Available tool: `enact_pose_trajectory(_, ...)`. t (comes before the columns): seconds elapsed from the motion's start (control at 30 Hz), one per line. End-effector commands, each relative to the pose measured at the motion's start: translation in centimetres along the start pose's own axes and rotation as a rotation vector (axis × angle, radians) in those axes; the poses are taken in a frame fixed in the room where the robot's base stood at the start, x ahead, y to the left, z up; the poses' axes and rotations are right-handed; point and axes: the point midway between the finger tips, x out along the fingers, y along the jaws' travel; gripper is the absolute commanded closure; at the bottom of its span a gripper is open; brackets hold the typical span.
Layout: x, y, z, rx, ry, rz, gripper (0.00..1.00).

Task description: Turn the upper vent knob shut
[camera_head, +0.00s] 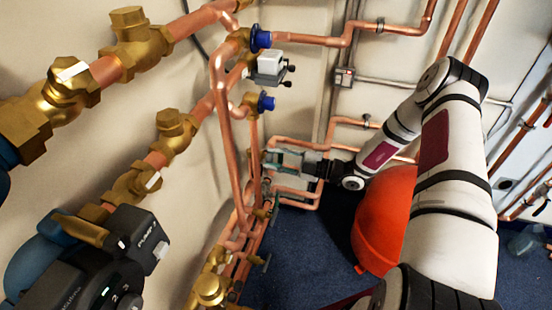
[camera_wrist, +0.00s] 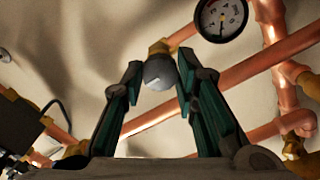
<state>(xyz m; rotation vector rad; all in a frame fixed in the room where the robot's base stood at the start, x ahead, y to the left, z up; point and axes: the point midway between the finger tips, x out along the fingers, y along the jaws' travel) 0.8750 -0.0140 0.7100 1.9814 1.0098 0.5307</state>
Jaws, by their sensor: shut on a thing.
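In the wrist view, a round grey knob (camera_wrist: 158,75) with a pale line across its face sits on a brass fitting (camera_wrist: 160,47). My gripper (camera_wrist: 159,67) has one finger on each side of the knob and is shut on it. The pale line runs slightly aslant. In the head view, my gripper (camera_head: 290,160) reaches left in among the copper pipes by the wall. The knob cannot be made out there, hidden behind the gripper and pipes.
A round gauge (camera_wrist: 221,17) is close to the right finger. Copper pipes (camera_wrist: 235,80) run behind the fingers. In the head view, a red vessel (camera_head: 384,220) stands below my arm, a grey valve actuator (camera_head: 271,66) is above the gripper, and a black pump (camera_head: 90,265) is at lower left.

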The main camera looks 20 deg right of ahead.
Motion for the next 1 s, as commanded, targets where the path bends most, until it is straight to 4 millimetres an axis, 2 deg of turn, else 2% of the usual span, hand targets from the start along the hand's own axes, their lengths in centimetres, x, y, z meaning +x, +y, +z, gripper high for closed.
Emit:
enact_pose_trajectory(0.6,-0.08,-0.24,-0.05,0.045,0.000,-0.003,1.00)
enact_pose_trajectory(0.63,-0.08,-0.24,-0.05,0.044,0.000,-0.003,0.66)
enact_pose_trajectory(0.7,-0.07,-0.22,-0.04,0.044,0.000,-0.003,0.52)
enact_pose_trajectory(1.0,-0.09,-0.07,-0.02,0.041,0.000,-0.001,0.52)
